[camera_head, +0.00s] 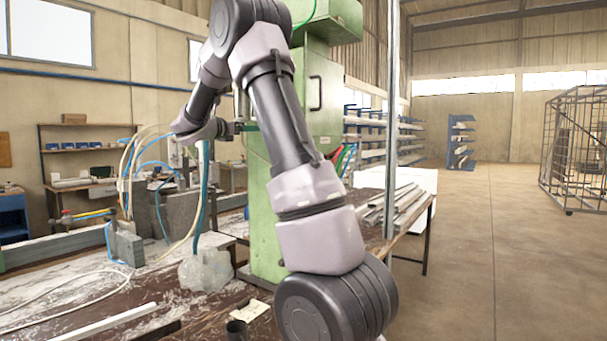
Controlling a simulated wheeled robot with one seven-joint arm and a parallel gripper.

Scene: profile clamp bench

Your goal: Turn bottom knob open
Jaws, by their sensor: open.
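My arm crosses the middle of the view, rising from the lower centre and bending over to the left. Its end, with my gripper (240,127), is small and points right, close to the left side of the green machine column (265,215). The jaws look open with nothing visible between them. I cannot make out the bottom knob; my arm covers much of the column's front. I cannot tell whether the gripper touches anything.
A workbench (75,283) with white debris, hoses and a grey clamp block (128,247) fills the lower left. A crumpled clear plastic bag (206,270) lies near the column. Metal profiles (397,205) lie on the bench at right.

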